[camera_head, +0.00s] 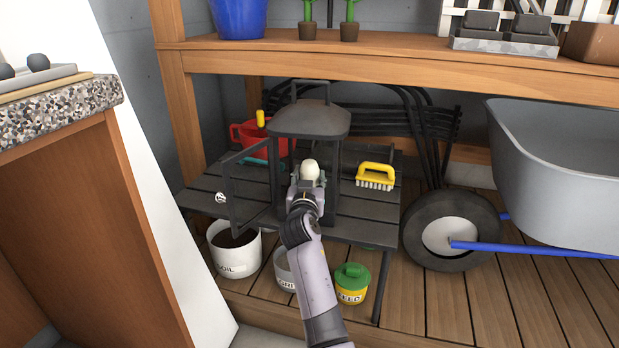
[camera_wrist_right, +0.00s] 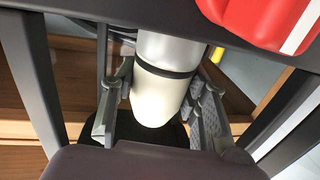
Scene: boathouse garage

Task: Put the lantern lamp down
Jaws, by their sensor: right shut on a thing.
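The dark grey lantern (camera_head: 310,119) stands on a black slatted bench (camera_head: 372,208), its glazed door (camera_head: 247,185) swung open to the left. My right gripper (camera_head: 307,190) reaches in through the open front. It is shut on the lantern lamp (camera_head: 312,170), whose pale rounded top shows above the fingers. In the right wrist view the lamp (camera_wrist_right: 160,88) is silver and cream with a black ring, between the two fingers of my right gripper (camera_wrist_right: 162,100). Lantern posts (camera_wrist_right: 35,75) frame it. I cannot tell whether the lamp's base touches the lantern floor. My left gripper is not in view.
A yellow brush (camera_head: 376,174) lies right of the lantern, and a red can (camera_head: 246,134) stands behind left. Buckets, including a soil bucket (camera_head: 234,250) and a seed pot (camera_head: 352,284), stand below. A wheelbarrow (camera_head: 560,160) is at right; a wooden shelf (camera_head: 400,55) runs above.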

